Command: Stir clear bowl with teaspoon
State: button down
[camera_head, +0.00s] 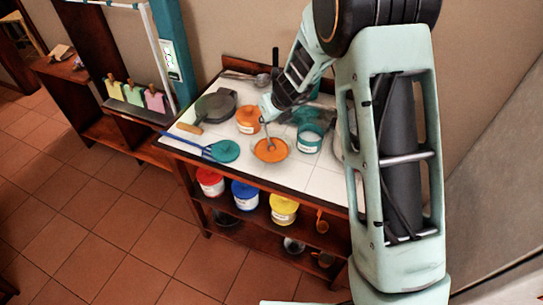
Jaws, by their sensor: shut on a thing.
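The clear bowl (284,153) stands on the white tiled top near its front edge, with orange contents in it. My gripper (267,124) is above the bowl at the end of my arm, which reaches in from the upper right. It is shut on the teaspoon (269,141), a thin grey utensil pointing down into the bowl. The spoon's lower end meets the orange contents; how deep it goes I cannot tell. The fingers are small and partly hidden in this view.
An orange container (247,120) stands behind the bowl, and a teal container (309,138) stands close on its right. A teal spatula (222,151) lies to its left, its blue handle past the table edge. A dark pan (214,106) lies at back left. Lidded tubs (245,195) fill the shelf below.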

jog(key=shift+r+p, duration=0.45)
jog(key=shift+r, duration=3.25)
notch_tip(320, 180, up, 4)
jog(key=shift+d, duration=0.15)
